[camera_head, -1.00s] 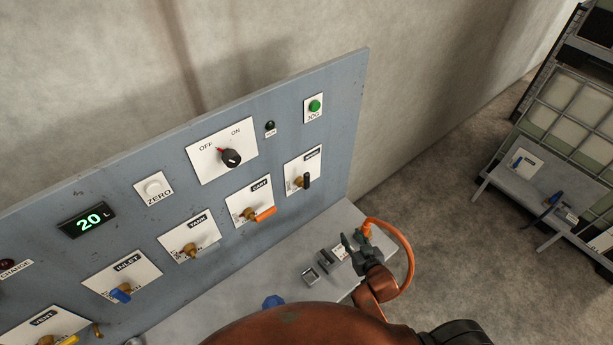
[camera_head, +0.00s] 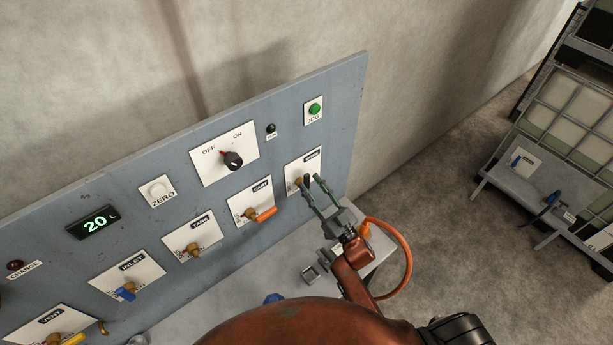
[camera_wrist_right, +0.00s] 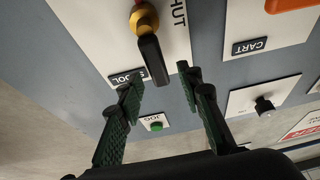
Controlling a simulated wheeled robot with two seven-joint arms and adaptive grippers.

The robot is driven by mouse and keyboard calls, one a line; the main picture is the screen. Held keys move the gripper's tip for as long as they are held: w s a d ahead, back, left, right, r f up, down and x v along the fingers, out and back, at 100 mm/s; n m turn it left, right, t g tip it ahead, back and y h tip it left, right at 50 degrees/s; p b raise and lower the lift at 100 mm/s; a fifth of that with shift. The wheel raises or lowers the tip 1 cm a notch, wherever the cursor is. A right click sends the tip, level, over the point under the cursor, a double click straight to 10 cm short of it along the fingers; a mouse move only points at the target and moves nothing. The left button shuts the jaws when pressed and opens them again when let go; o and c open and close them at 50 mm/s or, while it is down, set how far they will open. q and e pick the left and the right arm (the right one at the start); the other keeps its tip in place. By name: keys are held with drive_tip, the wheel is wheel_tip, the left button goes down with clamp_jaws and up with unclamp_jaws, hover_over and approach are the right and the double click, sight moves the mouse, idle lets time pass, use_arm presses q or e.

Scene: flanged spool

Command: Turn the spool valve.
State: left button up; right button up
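The spool valve has a black lever (camera_wrist_right: 151,62) on a brass hub (camera_wrist_right: 144,19), on a white plate at the right of the panel. In the head view its hub (camera_head: 298,181) is partly covered by my gripper. My right gripper (camera_head: 310,180) is open in front of this valve. In the wrist view the right gripper (camera_wrist_right: 159,78) has its two green fingertips on either side of the lever's free end, with visible gaps. I cannot tell whether the fingertips are deep enough to overlap the lever. My left gripper is not in view.
The cart valve's orange lever (camera_head: 264,214) is just left of the spool plate. An OFF/ON knob (camera_head: 233,160) and a green JOG button (camera_head: 315,109) are above. An orange hose (camera_head: 405,260) loops beside my right arm. A grey shelf (camera_head: 305,262) lies below the panel.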

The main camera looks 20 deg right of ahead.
sight(308, 180)
drive_tip(key=shift+p+x, duration=0.3)
drive_tip(key=shift+x, duration=1.3)
clamp_jaws()
